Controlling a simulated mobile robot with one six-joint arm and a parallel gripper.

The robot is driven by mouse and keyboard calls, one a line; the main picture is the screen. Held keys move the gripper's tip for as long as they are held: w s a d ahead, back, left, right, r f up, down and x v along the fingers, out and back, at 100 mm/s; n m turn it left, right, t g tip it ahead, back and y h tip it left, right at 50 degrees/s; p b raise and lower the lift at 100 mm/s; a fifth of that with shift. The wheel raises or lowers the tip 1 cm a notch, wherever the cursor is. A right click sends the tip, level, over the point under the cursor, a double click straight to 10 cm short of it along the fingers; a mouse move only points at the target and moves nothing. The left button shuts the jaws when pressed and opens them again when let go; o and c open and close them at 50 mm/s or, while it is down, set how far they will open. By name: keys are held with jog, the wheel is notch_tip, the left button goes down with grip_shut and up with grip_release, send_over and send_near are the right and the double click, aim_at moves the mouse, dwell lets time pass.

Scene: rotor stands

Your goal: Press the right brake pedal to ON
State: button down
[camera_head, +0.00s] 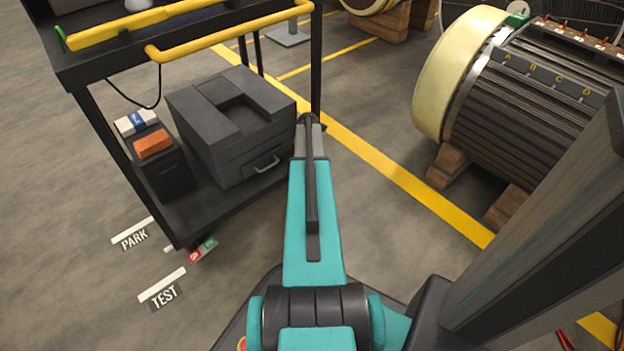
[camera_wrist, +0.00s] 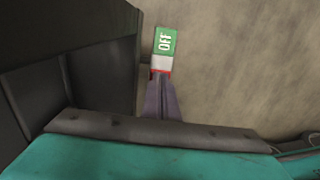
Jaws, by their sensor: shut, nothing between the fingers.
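In the wrist view a brake pedal (camera_wrist: 164,48) shows a green pad marked OFF, a pale middle and a thin red strip at its near end. My gripper (camera_wrist: 161,82) is shut and empty, its tips right at that red end, which they mostly cover. I cannot tell whether they touch it. In the head view another pedal (camera_head: 203,249), red and green, sits at the cart's near left corner. My arm covers the cart's right corner there, and my gripper cannot be made out.
The dark cart (camera_head: 180,232) carries a grey case (camera_head: 230,120) and an orange block (camera_head: 153,144) on its lower shelf. Its dark side stands left of the gripper in the wrist view. A large rotor (camera_head: 530,110) rests on wooden blocks at right. Floor lies open between them.

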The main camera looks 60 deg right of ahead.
jog(key=shift+f, duration=0.7)
dwell(0.8)
jog(key=shift+r, duration=0.1)
jog(key=shift+r+p, duration=2.8)
jog(key=shift+r, duration=0.6)
jog(key=shift+s, duration=0.1)
